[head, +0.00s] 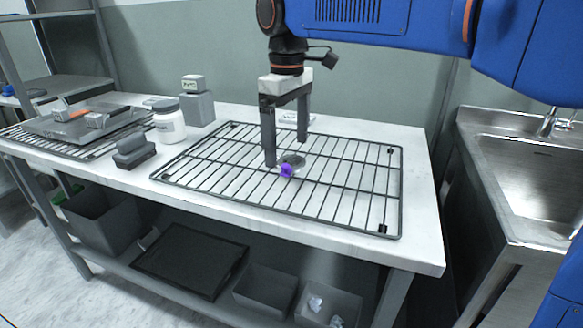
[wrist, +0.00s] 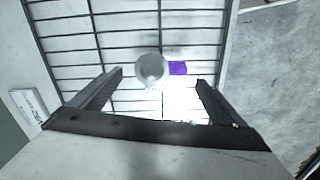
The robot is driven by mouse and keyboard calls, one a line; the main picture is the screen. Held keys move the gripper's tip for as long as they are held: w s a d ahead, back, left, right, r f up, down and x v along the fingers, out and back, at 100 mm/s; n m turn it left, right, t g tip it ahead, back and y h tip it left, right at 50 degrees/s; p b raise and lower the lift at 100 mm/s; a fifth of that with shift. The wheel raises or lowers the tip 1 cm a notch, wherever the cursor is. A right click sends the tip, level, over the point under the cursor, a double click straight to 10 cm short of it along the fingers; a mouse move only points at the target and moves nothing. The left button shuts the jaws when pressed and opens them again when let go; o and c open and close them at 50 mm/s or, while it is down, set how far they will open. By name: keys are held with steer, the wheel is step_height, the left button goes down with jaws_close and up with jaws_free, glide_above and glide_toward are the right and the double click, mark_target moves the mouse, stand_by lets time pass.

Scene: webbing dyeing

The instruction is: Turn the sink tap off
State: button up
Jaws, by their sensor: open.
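The sink (head: 530,172) is a steel basin at the right edge of the head view. Its tap (head: 547,122) stands at the back rim, cut off in part by the picture edge and my blue arm. I cannot tell whether water runs. My gripper (head: 287,150) is open and points down over the wire rack on the table, well to the left of the sink. Its fingers stand apart with nothing held between them. The wrist view also shows the open gripper (wrist: 160,80), with neither sink nor tap in sight.
Below the gripper, a small round grey dish (head: 293,160) and a purple piece (head: 287,171) sit on the wire rack (head: 340,205). A white jar (head: 168,122), a grey block (head: 134,150) and a metal tray (head: 85,122) stand left. A gap separates table and sink.

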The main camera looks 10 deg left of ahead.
mark_target(287, 156)
steer(key=shift+a+f, duration=0.1)
steer(key=shift+f, duration=2)
steer(key=c, duration=1.2)
steer(key=shift+r, duration=0.1)
steer(key=shift+c, duration=0.2)
